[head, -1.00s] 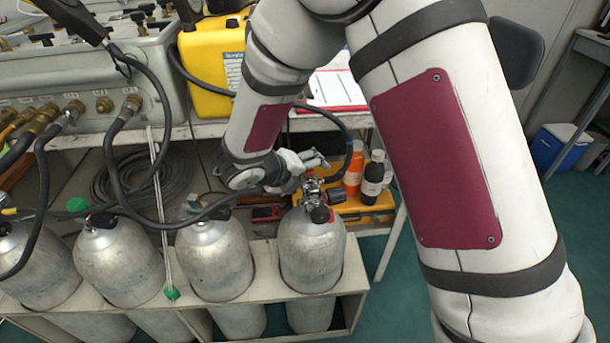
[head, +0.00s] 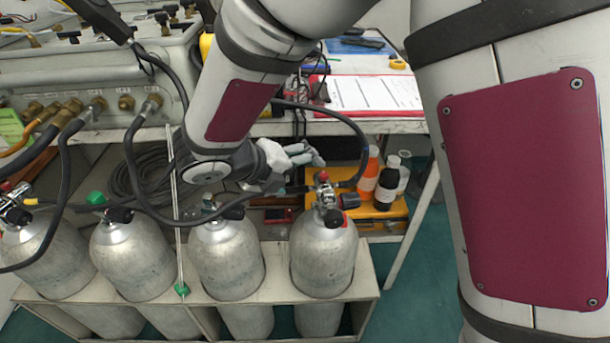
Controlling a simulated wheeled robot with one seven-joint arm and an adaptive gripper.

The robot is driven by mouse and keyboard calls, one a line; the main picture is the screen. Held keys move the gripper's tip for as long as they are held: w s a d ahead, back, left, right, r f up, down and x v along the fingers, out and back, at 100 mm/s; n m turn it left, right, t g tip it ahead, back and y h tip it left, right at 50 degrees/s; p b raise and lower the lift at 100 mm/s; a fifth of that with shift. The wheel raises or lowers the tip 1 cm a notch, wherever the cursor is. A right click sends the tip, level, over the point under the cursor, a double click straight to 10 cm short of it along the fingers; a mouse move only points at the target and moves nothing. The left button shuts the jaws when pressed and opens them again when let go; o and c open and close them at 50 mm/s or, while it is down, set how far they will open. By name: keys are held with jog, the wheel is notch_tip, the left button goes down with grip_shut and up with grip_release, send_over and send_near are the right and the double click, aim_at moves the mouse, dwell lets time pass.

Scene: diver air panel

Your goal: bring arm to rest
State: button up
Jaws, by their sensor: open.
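My gripper (head: 318,158) is at the end of my arm, which reaches down from the top of the head view. It is a little behind and to the left of the valve (head: 326,197) on the rightmost grey cylinder (head: 323,258), and looks apart from it. The fingers are small in view and point right. I see nothing held between them. My wrist hides part of the hose and shelf behind it.
Several grey cylinders (head: 226,262) stand in a rack (head: 368,290). Black hoses (head: 130,165) loop from the panel (head: 150,60). Bottles (head: 388,181) stand by a yellow case (head: 382,217) under a bench with a clipboard (head: 375,93). Green floor at right is clear.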

jog(key=shift+s+a+r, duration=0.2)
jog(key=shift+r, duration=0.05)
dwell(0.4)
jog(key=s+d+r+m+g, duration=0.3)
jog(key=s+d+r+m, duration=0.35)
jog(key=d+m, duration=0.3)
jog(key=s+d+r+m+g, duration=0.2)
jog(key=s+d+r+m, duration=0.3)
jog(key=s+d+m, duration=0.5)
jog(key=s+a+m+g+y, duration=0.1)
jog(key=s+m+y, duration=0.6)
jog(key=s+m, duration=1.15)
notch_tip(320, 180, up, 22)
jog(key=w+m+t+p, duration=0.2)
jog(key=t+p, duration=0.1)
jog(key=p, duration=1.7)
jog(key=shift+w+a+p, duration=0.35)
jog(key=shift+a, duration=0.05)
jog(key=shift+c, duration=0.7)
